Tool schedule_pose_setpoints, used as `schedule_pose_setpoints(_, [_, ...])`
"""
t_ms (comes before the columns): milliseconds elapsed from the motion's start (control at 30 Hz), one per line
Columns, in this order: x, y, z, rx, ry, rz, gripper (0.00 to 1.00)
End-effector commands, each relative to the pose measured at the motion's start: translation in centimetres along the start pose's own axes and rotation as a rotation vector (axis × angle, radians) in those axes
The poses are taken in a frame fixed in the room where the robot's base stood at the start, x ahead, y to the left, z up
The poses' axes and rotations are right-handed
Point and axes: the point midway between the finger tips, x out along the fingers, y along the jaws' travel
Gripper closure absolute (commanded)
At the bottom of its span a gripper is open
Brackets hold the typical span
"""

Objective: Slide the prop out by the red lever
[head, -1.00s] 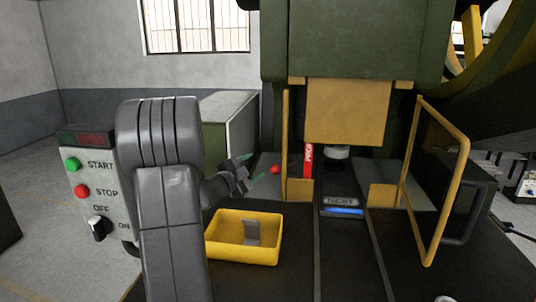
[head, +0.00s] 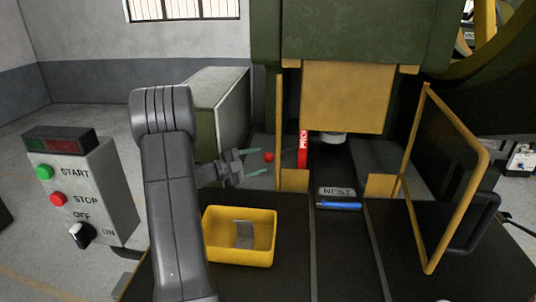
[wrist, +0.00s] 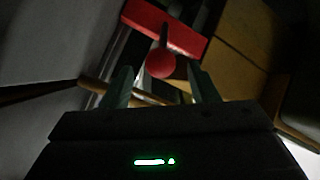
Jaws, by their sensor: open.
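The red prop (head: 303,145) stands upright between the yellow block under the press and the dark bed. Its lever ends in a red ball (head: 269,157) that points left. In the wrist view the red ball (wrist: 161,64) sits ahead of and between my fingertips, with its dark stem running to the red prop (wrist: 165,28). My gripper (head: 256,163) is open, its two green fingers pointing right at the ball. It also shows in the wrist view (wrist: 161,80). I cannot tell whether the fingers touch the ball.
A yellow bin (head: 239,258) with a grey piece stands in front. A blue item (head: 339,206) lies by the NEST plate (head: 338,191). The yellow guard frame (head: 430,270) is at right. The control box (head: 85,190) with START and STOP buttons is at left. A thin yellow post (head: 279,120) stands by the prop.

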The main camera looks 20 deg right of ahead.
Motion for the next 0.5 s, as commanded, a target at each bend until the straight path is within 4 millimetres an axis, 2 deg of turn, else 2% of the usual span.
schedule_pose_setpoints(33, [1.1,-0.2,-0.2,-0.001,0.003,0.001,0.46])
schedule_pose_setpoints(200, [3.5,-0.1,-0.1,0.000,0.000,0.000,0.46])
schedule_pose_setpoints(500, [4.7,0.0,0.0,0.001,-0.001,-0.001,0.46])
